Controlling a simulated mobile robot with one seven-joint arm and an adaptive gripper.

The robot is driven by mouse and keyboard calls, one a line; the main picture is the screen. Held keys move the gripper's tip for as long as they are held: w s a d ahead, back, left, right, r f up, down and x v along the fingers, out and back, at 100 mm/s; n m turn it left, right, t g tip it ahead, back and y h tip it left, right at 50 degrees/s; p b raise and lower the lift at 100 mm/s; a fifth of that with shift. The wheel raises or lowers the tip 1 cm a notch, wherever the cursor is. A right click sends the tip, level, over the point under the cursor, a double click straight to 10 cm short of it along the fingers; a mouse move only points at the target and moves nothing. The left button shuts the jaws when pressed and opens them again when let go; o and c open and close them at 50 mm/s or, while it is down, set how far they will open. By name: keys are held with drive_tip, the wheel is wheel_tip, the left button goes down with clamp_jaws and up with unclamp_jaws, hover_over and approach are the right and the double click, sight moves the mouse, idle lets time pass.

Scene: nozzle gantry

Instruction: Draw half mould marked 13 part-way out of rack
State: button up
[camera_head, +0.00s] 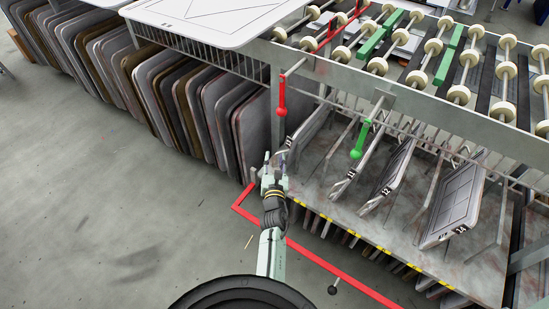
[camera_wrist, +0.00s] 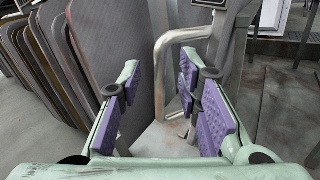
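In the head view, dark marked half moulds stand tilted in the rack (camera_head: 345,215). One reads 11 (camera_head: 343,184), one 12 (camera_head: 377,200). Another plate stands farther right (camera_head: 455,207); its mark is too small to read surely, so I cannot tell whether it is 13. My gripper (camera_head: 275,160) is at the rack's left front corner, left of the mould marked 11. In the wrist view my gripper (camera_wrist: 158,85) is open, purple pads apart. A bent grey metal tube (camera_wrist: 161,75) shows between the fingertips; I cannot tell if it touches them.
A row of upright plates (camera_head: 180,95) stands left of the rack. A red-handled lever (camera_head: 282,97) and a green-handled lever (camera_head: 359,140) hang above the rack front. A roller conveyor (camera_head: 430,60) lies above. A red floor frame (camera_head: 325,265) runs along the front. The floor at left is clear.

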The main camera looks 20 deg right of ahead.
drive_tip(key=shift+w, duration=0.1)
drive_tip(key=shift+c, duration=0.2)
clamp_jaws()
idle(1.0)
